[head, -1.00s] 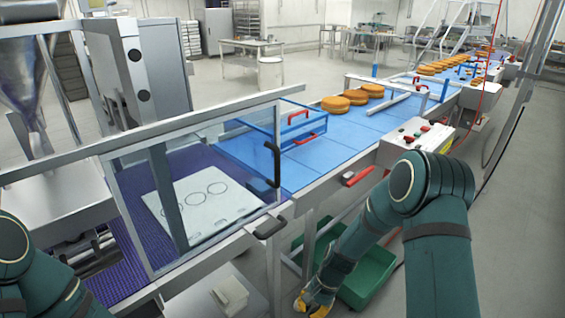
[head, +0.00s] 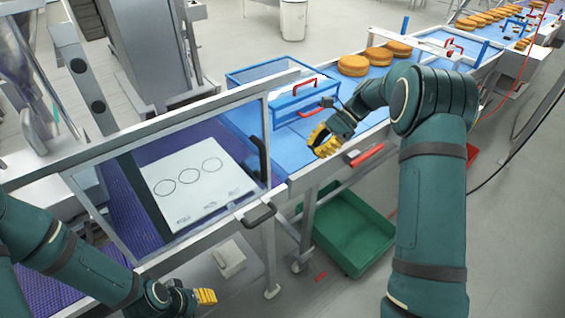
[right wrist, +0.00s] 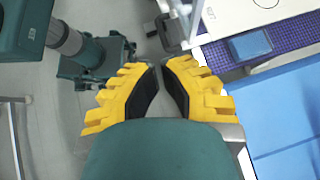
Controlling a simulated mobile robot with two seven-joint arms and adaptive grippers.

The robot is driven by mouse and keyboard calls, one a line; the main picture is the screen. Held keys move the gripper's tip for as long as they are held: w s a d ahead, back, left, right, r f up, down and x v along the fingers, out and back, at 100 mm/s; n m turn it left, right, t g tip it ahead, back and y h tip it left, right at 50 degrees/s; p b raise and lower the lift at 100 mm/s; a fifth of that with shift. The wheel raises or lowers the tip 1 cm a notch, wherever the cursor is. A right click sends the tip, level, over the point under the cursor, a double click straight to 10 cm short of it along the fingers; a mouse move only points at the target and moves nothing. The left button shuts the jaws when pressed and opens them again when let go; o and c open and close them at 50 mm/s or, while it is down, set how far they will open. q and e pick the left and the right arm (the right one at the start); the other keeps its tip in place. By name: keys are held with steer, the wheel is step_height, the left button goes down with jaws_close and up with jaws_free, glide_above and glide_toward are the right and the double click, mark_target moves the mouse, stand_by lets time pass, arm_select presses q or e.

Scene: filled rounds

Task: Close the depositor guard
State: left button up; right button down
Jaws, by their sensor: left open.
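The depositor guard (head: 125,170) is a clear framed panel along the front of the purple belt, in the head view. A black handle (head: 257,158) is upright at its right edge, and a second black handle (head: 258,214) is on the lower rail. I cannot tell how far the guard is open. My right gripper (head: 318,140) is empty, to the right of the upright handle and apart from it; in the right wrist view its fingers (right wrist: 160,72) have a narrow gap between them. My left gripper (head: 205,297) is open and empty, low in front of the machine.
A white plate (head: 183,163) with ring outlines shows through the panel. A blue frame with a red handle (head: 300,80) stands on the blue conveyor, near my right gripper. A green tub (head: 370,240) is on the floor. Orange rounds (head: 354,66) lie farther along.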

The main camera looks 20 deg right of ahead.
steer(key=s+a+f, duration=0.1)
steer(key=a+f, duration=0.4)
steer(key=a, duration=0.6)
steer(key=shift+s+a+f+p, duration=0.25)
steer(key=shift+s+a+p, duration=0.05)
steer(key=shift+s+p, duration=0.1)
steer(key=shift+a, duration=0.1)
steer(key=s+a, duration=0.4)
steer(key=a, duration=0.7)
steer(key=s+a+b, duration=0.1)
steer(key=s+a, duration=0.3)
steer(key=a, duration=0.7)
steer(key=s+a, duration=0.4)
steer(key=a, duration=0.6)
steer(key=shift+a, duration=0.4)
